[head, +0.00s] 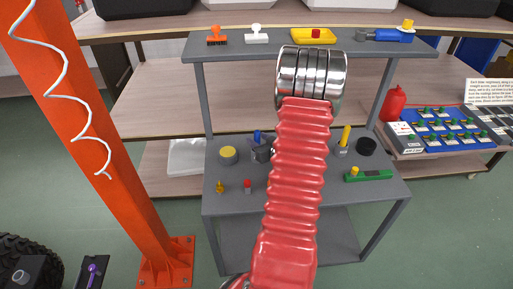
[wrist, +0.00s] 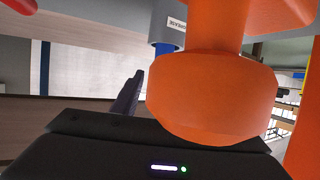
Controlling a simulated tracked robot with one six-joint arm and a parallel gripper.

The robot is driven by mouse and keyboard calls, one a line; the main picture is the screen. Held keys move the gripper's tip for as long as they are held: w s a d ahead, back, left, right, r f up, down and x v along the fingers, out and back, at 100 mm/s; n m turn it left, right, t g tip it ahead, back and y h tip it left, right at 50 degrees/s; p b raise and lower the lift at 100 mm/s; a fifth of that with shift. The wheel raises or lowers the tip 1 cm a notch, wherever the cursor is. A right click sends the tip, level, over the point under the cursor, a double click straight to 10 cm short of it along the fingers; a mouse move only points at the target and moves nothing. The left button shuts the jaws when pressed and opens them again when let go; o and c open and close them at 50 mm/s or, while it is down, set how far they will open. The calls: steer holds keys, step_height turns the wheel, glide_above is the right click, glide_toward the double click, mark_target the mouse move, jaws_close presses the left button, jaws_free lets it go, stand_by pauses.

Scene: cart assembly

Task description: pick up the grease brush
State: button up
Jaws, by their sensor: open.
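On the cart's lower shelf, a dark pot (head: 262,154) has a blue upright handle (head: 257,137), which looks like the grease brush. My arm partly covers the pot's right side. In the wrist view a grey cylinder with a label that seems to read GREASE (wrist: 176,23) shows at the top, with a blue part (wrist: 164,47) below. My gripper (wrist: 130,95) shows one dark finger; it is open, with nothing seen held. The other finger is not visible. A large orange rounded thing (wrist: 212,95) fills the centre; I cannot tell what it is. In the head view my arm hides the gripper.
An orange post (head: 105,140) stands left of the grey cart. Its top shelf (head: 225,48) holds an orange brush (head: 217,36), a white piece (head: 257,35), a yellow tray (head: 313,35) and a blue tool (head: 388,35). A yellow disc (head: 228,155) lies left of the pot.

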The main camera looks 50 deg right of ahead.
steer(key=shift+w+d+f, duration=0.2)
steer(key=shift+w, duration=0.2)
jaws_close()
stand_by(0.6)
